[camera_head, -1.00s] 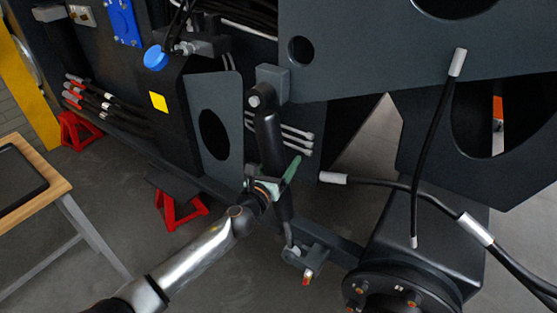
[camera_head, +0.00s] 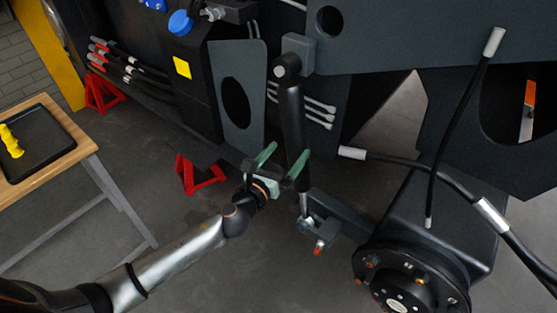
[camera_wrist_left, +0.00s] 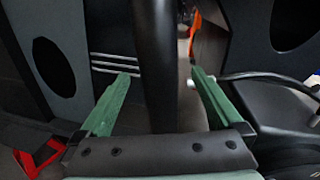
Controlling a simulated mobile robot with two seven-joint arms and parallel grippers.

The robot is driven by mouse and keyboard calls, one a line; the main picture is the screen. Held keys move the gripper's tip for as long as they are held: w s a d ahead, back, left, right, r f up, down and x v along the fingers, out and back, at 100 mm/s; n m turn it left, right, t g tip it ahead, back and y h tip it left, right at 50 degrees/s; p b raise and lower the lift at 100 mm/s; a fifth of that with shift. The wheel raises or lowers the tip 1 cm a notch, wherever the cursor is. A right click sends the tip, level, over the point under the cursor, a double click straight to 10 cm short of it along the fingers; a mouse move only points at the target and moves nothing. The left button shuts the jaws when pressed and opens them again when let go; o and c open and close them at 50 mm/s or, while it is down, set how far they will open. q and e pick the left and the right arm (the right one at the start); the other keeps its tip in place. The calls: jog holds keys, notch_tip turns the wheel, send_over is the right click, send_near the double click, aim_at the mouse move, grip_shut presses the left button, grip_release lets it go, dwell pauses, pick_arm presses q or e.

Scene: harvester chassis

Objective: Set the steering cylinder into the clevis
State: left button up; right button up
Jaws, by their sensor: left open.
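The steering cylinder (camera_head: 291,115) is a dark tube hanging steeply from a grey bracket at its upper end. Its thin silver rod (camera_head: 304,203) points down to the clevis (camera_head: 320,232) on the axle beam; the rod's lower end overlaps the clevis in the head view, and I cannot tell if it is seated. My left gripper (camera_head: 281,166) is open at the cylinder's lower part, its green fingers apart. In the left wrist view the cylinder (camera_wrist_left: 157,60) stands upright in the gap between the open fingers (camera_wrist_left: 164,88), with no contact visible. My right gripper is not in view.
A dark chassis plate (camera_head: 400,35) lies above right. A wheel hub (camera_head: 405,285) and black hoses (camera_head: 455,120) are at the right. Red stands (camera_head: 200,175) are on the floor. A wooden table (camera_head: 75,165) with a black tray and yellow object is at the left.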

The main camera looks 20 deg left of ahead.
pick_arm(q)
jog(key=shift+s+a, duration=0.25)
jog(key=shift+s, duration=1)
jog(key=shift+s+a, duration=0.1)
jog(key=shift+s, duration=0.45)
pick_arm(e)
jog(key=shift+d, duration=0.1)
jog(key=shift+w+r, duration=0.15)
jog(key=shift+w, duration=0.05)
pick_arm(q)
jog(key=s+f+n+g+p, duration=0.4)
jog(key=s+n, duration=0.7)
jog(key=n, duration=0.6)
jog(key=s+f+n+g+y+p, duration=0.1)
jog(key=s+f+n+g+p, duration=0.2)
jog(key=s+n, duration=0.9)
notch_tip(320, 180, down, 4)
jog(key=n+p, duration=0.3)
jog(key=n, duration=0.2)
jog(key=shift+a+g+p, duration=0.3)
jog(key=shift+g+p, duration=0.05)
jog(key=shift+g, duration=0.05)
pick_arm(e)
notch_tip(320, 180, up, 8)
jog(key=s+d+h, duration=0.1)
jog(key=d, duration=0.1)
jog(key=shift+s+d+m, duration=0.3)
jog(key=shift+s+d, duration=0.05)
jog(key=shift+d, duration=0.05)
